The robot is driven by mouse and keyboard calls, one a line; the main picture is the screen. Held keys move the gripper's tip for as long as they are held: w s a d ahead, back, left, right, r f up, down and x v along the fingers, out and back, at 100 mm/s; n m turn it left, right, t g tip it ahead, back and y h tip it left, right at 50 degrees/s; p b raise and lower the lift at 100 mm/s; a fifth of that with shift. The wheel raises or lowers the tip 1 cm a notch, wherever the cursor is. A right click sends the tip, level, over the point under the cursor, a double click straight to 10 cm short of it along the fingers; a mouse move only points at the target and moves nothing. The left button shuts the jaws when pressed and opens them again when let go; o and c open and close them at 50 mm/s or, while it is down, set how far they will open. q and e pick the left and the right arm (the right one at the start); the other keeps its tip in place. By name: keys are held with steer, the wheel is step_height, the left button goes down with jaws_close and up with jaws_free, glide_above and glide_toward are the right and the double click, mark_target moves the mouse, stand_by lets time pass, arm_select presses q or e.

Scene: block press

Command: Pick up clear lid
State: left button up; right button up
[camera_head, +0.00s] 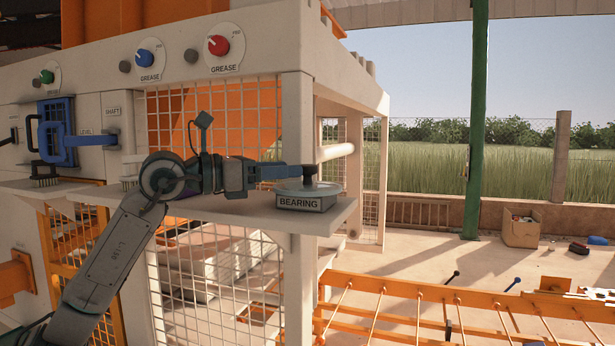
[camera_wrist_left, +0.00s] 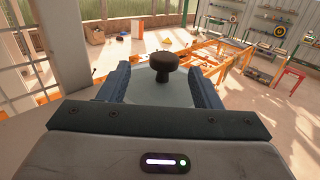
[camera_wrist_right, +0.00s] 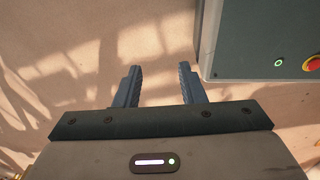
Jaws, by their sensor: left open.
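The clear lid (camera_head: 320,189) is a pale disc with a dark knob (camera_head: 309,171). It rests at the BEARING station (camera_head: 300,203) on the shelf. In the left wrist view the lid (camera_wrist_left: 162,94) and its dark round knob (camera_wrist_left: 163,66) show between the fingers. My left gripper (camera_head: 303,172) is open, with its fingers on either side of the knob and apart from it. My right gripper (camera_wrist_left: 0,0) is absent from the head view; in the right wrist view the right gripper (camera_wrist_right: 160,84) is open and empty above the floor.
The white shelf (camera_head: 240,208) runs along the press, with a wire-mesh guard (camera_head: 215,125) behind my left arm. A white post (camera_head: 299,125) and a white bar (camera_head: 336,151) stand close to the lid. A grey box with a red button (camera_wrist_right: 265,40) is beside my right gripper.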

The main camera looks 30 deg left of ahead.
mark_target(295, 186)
arm_select(q)
steer(key=w+d+p, duration=0.2)
steer(key=shift+w+r+p, duration=0.15)
steer(key=shift+r+p, duration=0.1)
steer(key=shift+p, duration=0.05)
steer(key=shift+w+d+f, duration=0.25)
steer(key=shift+w+d, duration=0.05)
steer(key=shift+w, duration=0.2)
steer(key=shift+s, duration=0.1)
arm_select(e)
steer(key=r, duration=0.2)
steer(key=s+r, duration=0.1)
steer(key=r, duration=0.1)
steer(key=shift+s+d, duration=0.1)
arm_select(q)
steer(key=shift+a, duration=0.1)
steer(key=c, duration=1.1)
arm_select(e)
steer(key=shift+w, duration=0.2)
